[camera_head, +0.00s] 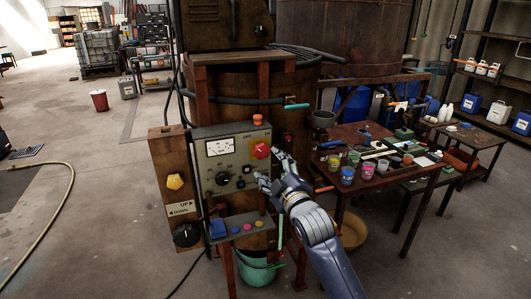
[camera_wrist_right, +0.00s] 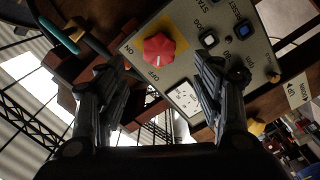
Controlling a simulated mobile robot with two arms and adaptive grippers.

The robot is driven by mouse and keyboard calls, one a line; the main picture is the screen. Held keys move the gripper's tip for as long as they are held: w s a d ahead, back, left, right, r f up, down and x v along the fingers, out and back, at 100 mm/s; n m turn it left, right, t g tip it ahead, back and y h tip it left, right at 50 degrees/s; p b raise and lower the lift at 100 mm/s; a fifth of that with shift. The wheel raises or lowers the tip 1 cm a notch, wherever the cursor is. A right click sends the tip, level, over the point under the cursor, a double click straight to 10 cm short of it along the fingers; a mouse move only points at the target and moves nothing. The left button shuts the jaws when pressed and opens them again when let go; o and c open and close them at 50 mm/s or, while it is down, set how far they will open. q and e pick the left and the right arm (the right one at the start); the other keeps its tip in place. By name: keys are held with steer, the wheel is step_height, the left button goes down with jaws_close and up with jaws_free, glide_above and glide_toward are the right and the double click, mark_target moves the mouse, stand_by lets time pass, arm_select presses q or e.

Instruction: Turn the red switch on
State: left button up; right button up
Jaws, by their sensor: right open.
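The red switch (camera_head: 261,151) is a red rotary knob on the upper right of a grey control panel (camera_head: 208,171). In the wrist view the red switch (camera_wrist_right: 159,48) sits on a yellow plate with ON and OFF labels beside it. My right gripper (camera_head: 273,167) is open in front of the panel's right side. In the wrist view the fingers of my right gripper (camera_wrist_right: 158,62) are spread, with the knob beyond them, in the gap between the tips. I see no contact with it. My left gripper is out of view.
An orange-red button (camera_head: 258,120) tops the panel, and a yellow knob (camera_head: 175,181) is on the wooden post at left. A small shelf (camera_head: 236,225) juts out below the panel. A table (camera_head: 413,178) with colored jars stands at right. The floor at left is mostly clear.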

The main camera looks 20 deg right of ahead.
mark_target(262, 152)
steer(key=w+p, duration=0.1)
steer(key=w, duration=0.6)
steer(key=shift+w+p, duration=0.2)
steer(key=shift+p, duration=0.15)
steer(key=shift+w, duration=0.85)
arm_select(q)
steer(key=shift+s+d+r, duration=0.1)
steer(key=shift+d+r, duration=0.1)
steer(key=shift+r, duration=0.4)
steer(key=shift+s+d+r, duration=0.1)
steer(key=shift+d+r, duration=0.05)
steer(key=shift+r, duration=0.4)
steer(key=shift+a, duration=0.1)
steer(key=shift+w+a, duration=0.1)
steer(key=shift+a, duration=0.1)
arm_select(e)
steer(key=c, duration=1.1)
